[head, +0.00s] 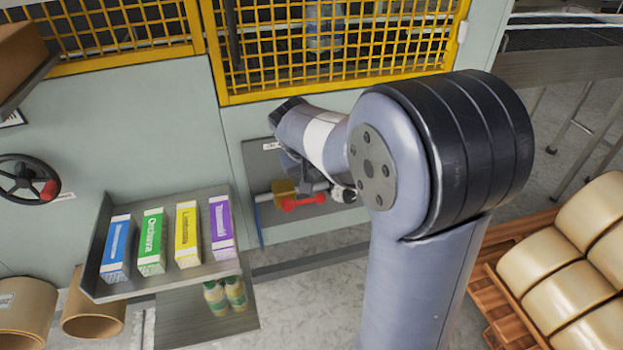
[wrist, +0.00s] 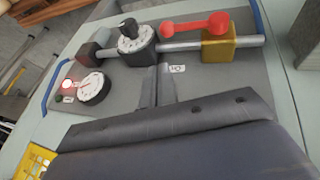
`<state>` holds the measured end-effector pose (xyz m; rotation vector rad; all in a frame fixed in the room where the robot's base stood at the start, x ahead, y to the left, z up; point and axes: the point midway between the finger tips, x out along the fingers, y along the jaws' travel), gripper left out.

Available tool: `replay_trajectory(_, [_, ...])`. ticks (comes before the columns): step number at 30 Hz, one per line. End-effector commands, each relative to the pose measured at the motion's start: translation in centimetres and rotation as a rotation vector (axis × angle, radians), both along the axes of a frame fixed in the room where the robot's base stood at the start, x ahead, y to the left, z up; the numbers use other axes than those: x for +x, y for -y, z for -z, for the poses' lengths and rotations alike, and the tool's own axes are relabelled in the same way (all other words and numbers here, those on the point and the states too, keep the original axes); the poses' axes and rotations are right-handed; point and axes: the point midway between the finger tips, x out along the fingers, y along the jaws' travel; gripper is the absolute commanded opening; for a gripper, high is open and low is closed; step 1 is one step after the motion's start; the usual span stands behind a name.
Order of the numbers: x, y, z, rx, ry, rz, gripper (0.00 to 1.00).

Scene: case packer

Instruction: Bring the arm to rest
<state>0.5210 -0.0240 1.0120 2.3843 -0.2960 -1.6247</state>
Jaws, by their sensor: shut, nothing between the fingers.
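My gripper (wrist: 162,80) shows in the wrist view with its two slim fingers together and nothing between them. It points at a grey panel with a pipe, and a gap to the panel cannot be judged. On the panel are a red lever (wrist: 195,24), a yellow block (wrist: 218,47), a black round unit with a white dial (wrist: 133,38) and a white-faced gauge (wrist: 94,88). In the head view my arm reaches across the panel (head: 262,160) and hides much of it; the red lever (head: 303,202) shows below the arm. My fingertips are not clear there.
A tray (head: 165,284) with several coloured cartons stands left of the panel. A yellow mesh guard (head: 285,85) is above. A handwheel (head: 28,177) is at far left. Tan rolls (head: 570,300) on a wooden pallet are at right. Open floor lies below the panel.

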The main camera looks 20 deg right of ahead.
Motion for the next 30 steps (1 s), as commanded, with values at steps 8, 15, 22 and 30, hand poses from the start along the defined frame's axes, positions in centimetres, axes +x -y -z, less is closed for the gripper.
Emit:
replay_trajectory(8, [-0.7, 0.1, -1.8, 0.000, 0.000, 0.000, 0.00])
replay_trajectory(15, [-0.7, 0.1, -1.8, 0.000, 0.000, 0.000, 0.00])
replay_trajectory(22, [-0.3, 0.1, -0.6, -0.001, -0.003, 0.000, 0.00])
replay_trajectory(30, [1.4, -0.2, 3.7, -0.001, -0.005, 0.000, 0.00])
